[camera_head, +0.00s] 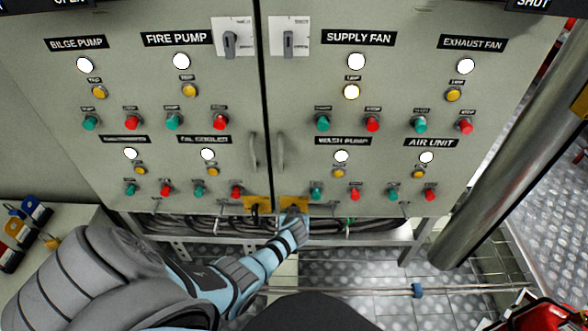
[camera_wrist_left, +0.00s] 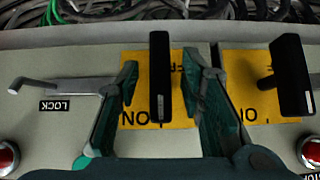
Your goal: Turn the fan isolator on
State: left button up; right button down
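Two yellow switch plates sit at the cabinet's lower edge in the head view, a left one (camera_head: 257,204) and a right one (camera_head: 290,201). My left gripper (camera_head: 293,212) is at the right one. In the left wrist view, this plate (camera_wrist_left: 142,92) carries a black handle (camera_wrist_left: 160,85) and ON lettering, upside down. The left gripper (camera_wrist_left: 161,72) is open, one finger on each side of this handle, with gaps showing. The neighbouring plate (camera_wrist_left: 240,85) and its black handle (camera_wrist_left: 290,75) are beside the right finger. No fan isolator name is readable. My right gripper is out of view.
A metal LOCK lever (camera_wrist_left: 65,86) lies left of the fingers in the wrist view. Red buttons (camera_wrist_left: 6,157) are close by. Cables (camera_head: 340,226) run below the cabinet. Two grey rotary switches (camera_head: 230,42) (camera_head: 288,40) sit high up. A metal pipe (camera_head: 500,150) stands at right.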

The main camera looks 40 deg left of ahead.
pick_arm(q)
jog(key=v, duration=1.1)
jog(key=s+d+p, duration=0.2)
jog(key=s+d, duration=0.3)
jog(key=s, duration=0.1)
jog(key=shift+s+p, duration=0.25)
jog(key=shift+p, duration=0.1)
jog(key=shift+a, duration=0.1)
